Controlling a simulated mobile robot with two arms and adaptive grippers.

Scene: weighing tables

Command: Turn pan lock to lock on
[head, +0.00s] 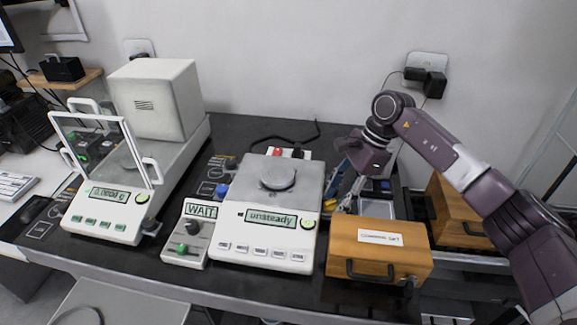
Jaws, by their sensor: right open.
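A white balance with a round metal pan (276,174) stands mid-table; its display (270,219) reads "unsteady". Left of it is a small white control box (184,252) with a "WAIT" label, a black knob (193,227) and a green knob (182,248). A blue knob (222,191) sits by the balance's left edge. No pan lock lettering is legible, so I cannot tell which control it is. My right gripper (343,197) is open and points down just right of the balance, apart from these knobs. My left gripper is out of view.
A larger balance with a raised clear shield (108,150) stands on the left. A wooden box (378,250) with a black handle lies right of the mid-table balance, near my right gripper. Another wooden box (455,212) is farther right. A cable lies behind the mid-table balance.

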